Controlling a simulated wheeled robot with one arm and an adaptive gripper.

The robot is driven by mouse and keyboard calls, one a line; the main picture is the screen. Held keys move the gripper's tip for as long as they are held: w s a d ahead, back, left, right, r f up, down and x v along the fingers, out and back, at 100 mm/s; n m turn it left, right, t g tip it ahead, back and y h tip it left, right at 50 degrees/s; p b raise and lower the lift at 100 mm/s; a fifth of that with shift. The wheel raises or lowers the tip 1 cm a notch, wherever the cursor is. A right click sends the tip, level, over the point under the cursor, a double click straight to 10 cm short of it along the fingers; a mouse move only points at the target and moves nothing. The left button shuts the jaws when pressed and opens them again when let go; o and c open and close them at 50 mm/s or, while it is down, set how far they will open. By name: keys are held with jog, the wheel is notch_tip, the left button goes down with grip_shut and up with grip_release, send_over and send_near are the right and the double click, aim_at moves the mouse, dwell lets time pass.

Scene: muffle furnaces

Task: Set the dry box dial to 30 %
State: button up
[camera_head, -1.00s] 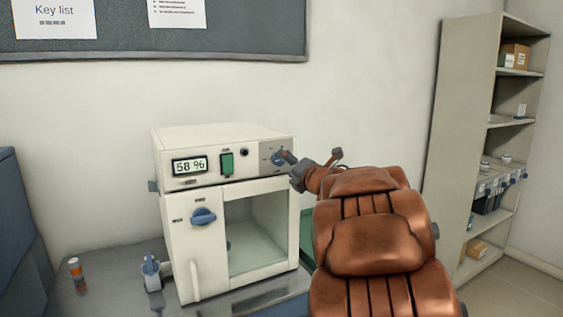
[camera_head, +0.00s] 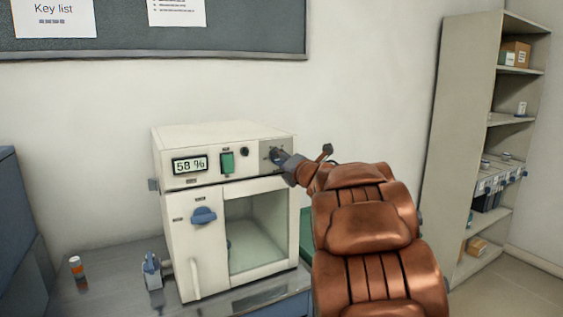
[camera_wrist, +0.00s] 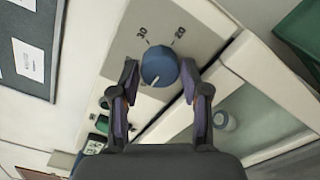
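The dry box (camera_head: 178,235) is a white cabinet on the bench, with a display (camera_head: 190,165) reading 58 %. Its blue round dial (camera_wrist: 158,66) sits on the grey panel at the upper right of the front. My gripper (camera_wrist: 160,72) is open, with one finger on each side of the dial and small gaps showing. In the head view the gripper (camera_head: 285,160) largely hides the dial.
A green switch (camera_head: 227,162) and a black knob (camera_head: 244,152) sit left of the dial. A blue door latch (camera_head: 204,215) and a handle (camera_head: 194,277) are on the front. A small bottle (camera_head: 76,267) stands on the bench. A shelf unit (camera_head: 462,130) stands at right.

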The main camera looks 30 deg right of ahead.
jog(key=c, duration=0.7)
jog(key=shift+o, duration=0.2)
jog(key=shift+m, duration=0.3)
jog(key=shift+r+m+p, duration=0.15)
jog(key=shift+m+p, duration=6.5)
jog(key=shift+m, duration=4.95)
jog(key=o, duration=1.1)
